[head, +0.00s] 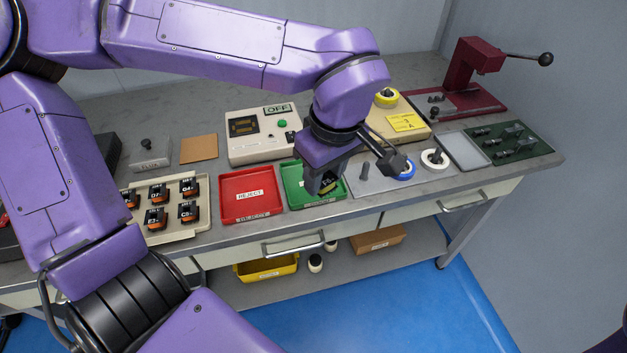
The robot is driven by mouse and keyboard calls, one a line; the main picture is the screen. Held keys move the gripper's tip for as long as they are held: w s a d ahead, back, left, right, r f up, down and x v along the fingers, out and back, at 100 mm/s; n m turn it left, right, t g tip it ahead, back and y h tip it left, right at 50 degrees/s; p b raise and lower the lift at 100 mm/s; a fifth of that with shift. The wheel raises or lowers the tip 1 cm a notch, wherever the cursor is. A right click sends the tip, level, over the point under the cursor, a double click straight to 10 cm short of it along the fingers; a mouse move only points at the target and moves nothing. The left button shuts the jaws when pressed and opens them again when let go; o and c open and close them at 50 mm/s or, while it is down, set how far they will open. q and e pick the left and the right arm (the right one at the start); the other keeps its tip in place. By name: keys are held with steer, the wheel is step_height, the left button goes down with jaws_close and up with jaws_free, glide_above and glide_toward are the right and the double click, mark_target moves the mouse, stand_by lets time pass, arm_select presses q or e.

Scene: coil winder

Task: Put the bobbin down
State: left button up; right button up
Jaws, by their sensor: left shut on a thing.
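My left gripper (318,188) points down over the green tray (296,187) on the bench, at or just above its floor. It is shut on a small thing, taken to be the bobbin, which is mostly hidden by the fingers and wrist. I cannot tell whether the bobbin touches the tray floor. My right gripper is out of view.
A red REJECT tray (250,211) stands left of the green tray, beside a cream tray (206,220) of dark labelled parts. The OFF control box (245,150) stands behind.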

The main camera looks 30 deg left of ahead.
arm_select(q)
steer(key=w+a+f, duration=0.8)
steer(key=f, duration=0.1)
steer(key=shift+w, duration=0.35)
step_height(320, 180, down, 3)
steer(key=shift+a+r, duration=0.1)
steer(key=shift+a, duration=0.05)
steer(key=shift+f, duration=0.3)
steer(key=o, duration=1.1)
steer(key=r, duration=0.4)
steer(key=d+r, duration=0.1)
steer(key=r, duration=0.3)
steer(key=r+p, duration=0.1)
steer(key=r, duration=0.3)
steer(key=shift+s+d+r, duration=0.1)
steer(key=shift+s+d, duration=0.2)
steer(key=shift+d, duration=0.1)
